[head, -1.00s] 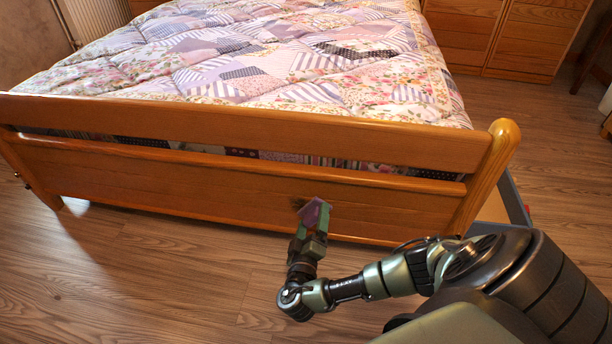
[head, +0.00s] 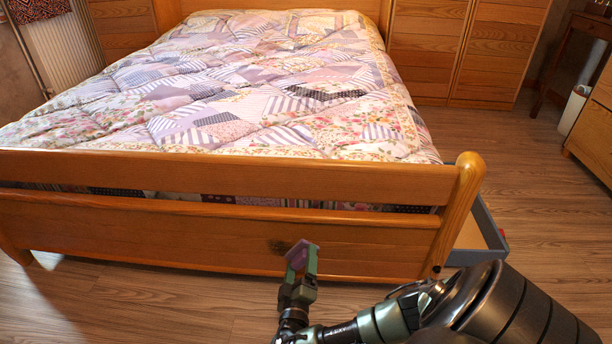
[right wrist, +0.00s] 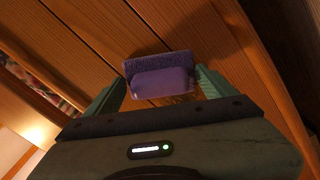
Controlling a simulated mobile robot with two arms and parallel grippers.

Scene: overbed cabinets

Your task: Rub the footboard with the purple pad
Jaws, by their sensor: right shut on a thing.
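The wooden footboard (head: 150,229) spans the foot of the bed, with an upper rail and a lower panel. My right gripper (head: 301,262) is shut on the purple pad (head: 297,254), just right of the smudge in the head view. In the right wrist view the pad (right wrist: 160,77) sits between the green fingers, in front of the wood planks. It looks at or very near the panel; I cannot tell if it touches. My left gripper is not in view.
The bed with a patchwork quilt (head: 240,90) lies behind the footboard. An open grey drawer (head: 485,225) sticks out at the bed's right side. Wooden cabinets (head: 455,50) stand at the back. The wood floor (head: 120,305) before the footboard is clear at left.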

